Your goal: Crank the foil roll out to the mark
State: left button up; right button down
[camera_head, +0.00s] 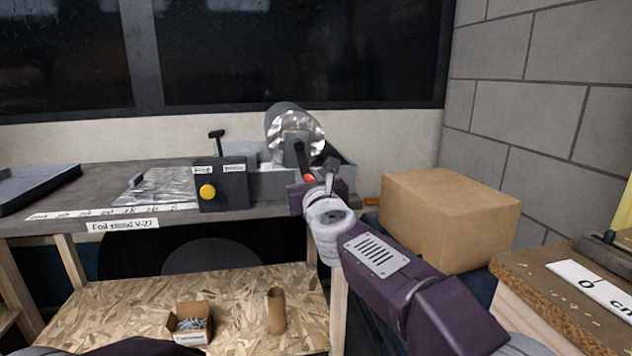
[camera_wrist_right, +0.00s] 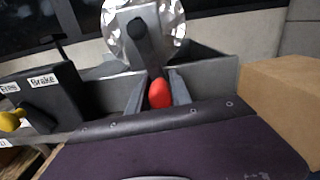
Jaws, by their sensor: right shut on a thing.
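The foil roll (camera_head: 287,122) is a shiny silver cylinder on a grey stand at the back of the bench; it also shows in the right wrist view (camera_wrist_right: 120,18). Its dark crank arm hangs down from the hub to a red knob (camera_wrist_right: 159,93). My right gripper (camera_head: 311,181) is shut on the red crank knob, with a finger on each side. A sheet of foil (camera_head: 165,187) lies flat left of the stand, above a white marked scale strip (camera_head: 105,213). The mark itself is too small to read. My left gripper is not in view.
A dark box (camera_head: 222,185) with a yellow knob, a lever on top and a label reading Brake stands left of the roll. A cardboard box (camera_head: 450,222) is close on the right of my right arm. A grey tray (camera_head: 38,186) lies at far left.

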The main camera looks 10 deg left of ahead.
aim_at(285, 173)
jog(key=a+m, duration=0.2)
jog(key=m, duration=0.1)
jog(key=shift+s+a+f+m+b, duration=0.2)
jog(key=shift+s+m+b, duration=0.1)
jog(key=shift+s+b, duration=0.1)
jog(key=shift+s+a+r+m, duration=0.2)
jog(key=shift+a+m, duration=0.3)
jog(key=shift+m, duration=0.45)
jog(key=shift+s+a+r+m, duration=0.15)
jog(key=shift+a+m, duration=0.35)
jog(key=shift+m, duration=0.45)
jog(key=c, duration=1.2)
grip_release()
jog(key=shift+o, duration=0.2)
jog(key=b+v, duration=0.2)
jog(key=v, duration=0.7)
jog(key=shift+b, duration=0.3)
